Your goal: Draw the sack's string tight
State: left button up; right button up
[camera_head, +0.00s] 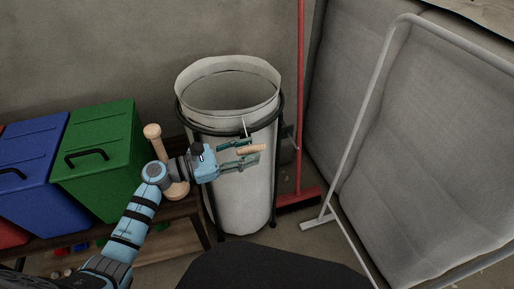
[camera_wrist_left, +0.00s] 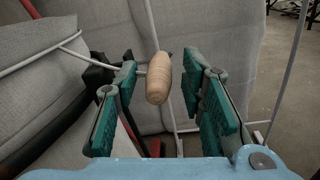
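The sack (camera_head: 240,195) is a pale, open-mouthed cloth bag standing upright in a dark wire-frame stand. A white string (camera_head: 244,127) hangs at its front rim and leads to a wooden toggle (camera_head: 251,150). My left gripper (camera_head: 254,152) is in front of the sack with its fingers either side of the toggle. In the left wrist view the toggle (camera_wrist_left: 158,78) is between the green finger pads with a gap on each side, so the gripper is open. The string also shows in that view, going left from the toggle. My right gripper is not in view.
Green (camera_head: 103,150) and blue (camera_head: 32,165) lidded bins stand on the left. A wooden post-like object (camera_head: 154,140) is behind my left wrist. A red pole (camera_head: 300,100) and a white metal frame (camera_head: 362,130) before grey padded panels (camera_head: 430,140) stand on the right.

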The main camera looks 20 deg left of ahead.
aim_at(265, 146)
pick_arm(q)
jog(key=x, duration=0.3)
jog(key=shift+d, duration=0.15)
grip_shut()
dwell(0.3)
